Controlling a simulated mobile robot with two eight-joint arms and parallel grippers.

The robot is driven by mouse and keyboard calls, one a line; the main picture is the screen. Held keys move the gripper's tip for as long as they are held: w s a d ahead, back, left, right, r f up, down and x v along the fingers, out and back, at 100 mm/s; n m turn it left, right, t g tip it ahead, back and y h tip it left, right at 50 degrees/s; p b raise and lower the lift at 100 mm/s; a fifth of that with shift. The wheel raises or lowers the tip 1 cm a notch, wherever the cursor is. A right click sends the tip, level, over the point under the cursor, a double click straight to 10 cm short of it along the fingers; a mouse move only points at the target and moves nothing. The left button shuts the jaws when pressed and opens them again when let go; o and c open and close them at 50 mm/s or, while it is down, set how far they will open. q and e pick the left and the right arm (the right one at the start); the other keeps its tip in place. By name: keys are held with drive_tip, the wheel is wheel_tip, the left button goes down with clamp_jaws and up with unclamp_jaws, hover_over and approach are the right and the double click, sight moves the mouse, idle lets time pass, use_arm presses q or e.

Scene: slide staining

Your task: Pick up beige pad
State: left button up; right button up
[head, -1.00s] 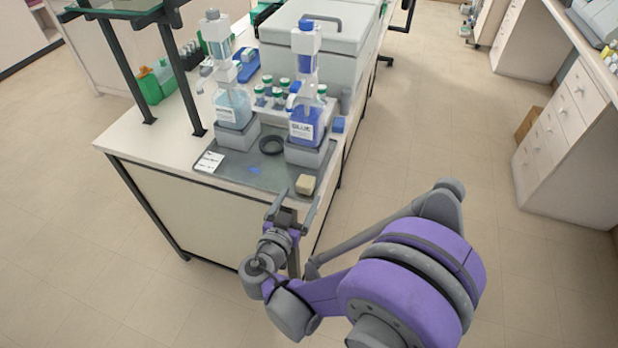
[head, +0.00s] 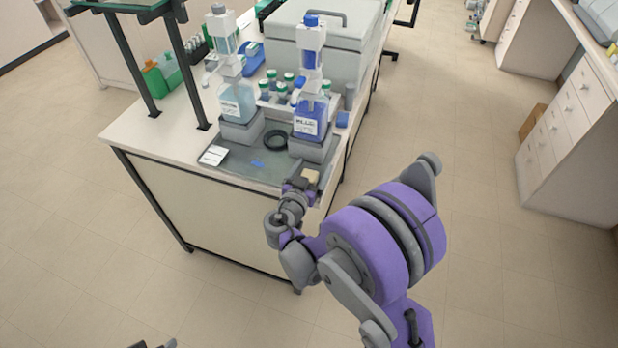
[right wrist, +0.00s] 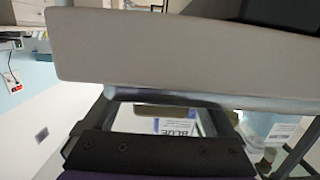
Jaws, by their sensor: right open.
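The beige pad (head: 310,176) is a small pale block on the grey tray (head: 232,163) near the bench's front right corner. My right gripper (head: 303,187) is open at the near side of the pad, very close to it. Whether a finger touches the pad cannot be told. In the right wrist view my right gripper (right wrist: 160,118) shows its two fingers apart, with a brownish strip across the gap that I cannot identify surely. Dark tips at the bottom edge of the head view seem to be my left gripper (head: 153,345), mostly out of frame.
A blue-filled bottle (head: 311,118) and a pale bottle (head: 237,100) stand in grey holders behind the pad. A black ring (head: 275,140) lies between them. A pale surface (right wrist: 180,55) I cannot identify blocks the upper right wrist view.

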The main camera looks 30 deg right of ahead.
drive_tip(key=shift+c, duration=0.3)
drive_tip(key=c, duration=1.3)
